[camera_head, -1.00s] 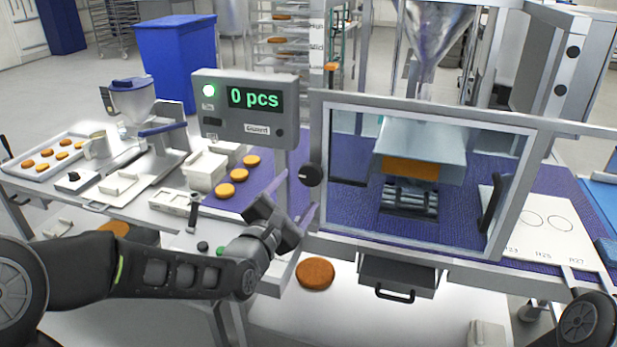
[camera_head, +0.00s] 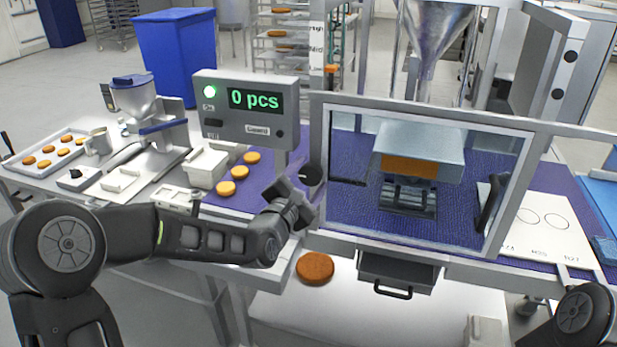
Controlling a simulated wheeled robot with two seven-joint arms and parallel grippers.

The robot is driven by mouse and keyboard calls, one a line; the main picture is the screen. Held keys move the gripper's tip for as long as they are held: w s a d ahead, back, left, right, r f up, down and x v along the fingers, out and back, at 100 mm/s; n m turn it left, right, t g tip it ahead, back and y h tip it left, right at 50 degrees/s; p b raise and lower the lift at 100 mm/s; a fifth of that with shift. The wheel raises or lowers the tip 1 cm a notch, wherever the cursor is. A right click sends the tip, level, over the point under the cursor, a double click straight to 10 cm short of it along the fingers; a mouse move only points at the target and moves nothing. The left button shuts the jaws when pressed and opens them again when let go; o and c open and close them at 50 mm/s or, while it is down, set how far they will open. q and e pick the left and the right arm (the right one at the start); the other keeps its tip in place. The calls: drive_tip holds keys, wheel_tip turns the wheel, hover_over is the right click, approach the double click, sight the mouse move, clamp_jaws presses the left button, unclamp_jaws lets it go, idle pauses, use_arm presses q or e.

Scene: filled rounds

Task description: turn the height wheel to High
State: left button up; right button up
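The height wheel looks to be the black round knob (camera_head: 311,174) on the left post of the framed machine. A vertical scale (camera_head: 316,40) above it reads High at the top and Mid below. An orange marker (camera_head: 332,69) sits lower than the Mid label. My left gripper (camera_head: 303,197) is just below and left of the knob, close to it; I cannot tell whether it touches. Its fingers are dark and partly hidden, so their opening is unclear. My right gripper is out of view; only part of my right arm shows at the lower right.
A grey display box (camera_head: 243,112) reading "0 pcs" stands left of the knob. A clear framed guard (camera_head: 425,112) with a black handle is to the right. Orange-brown rounds (camera_head: 237,172) lie on the purple belt; another round (camera_head: 315,268) lies below, near a drawer (camera_head: 400,272).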

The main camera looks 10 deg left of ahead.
use_arm(q)
drive_tip(key=c, duration=1.1)
drive_tip(key=shift+c, duration=0.2)
drive_tip(key=shift+f, duration=0.1)
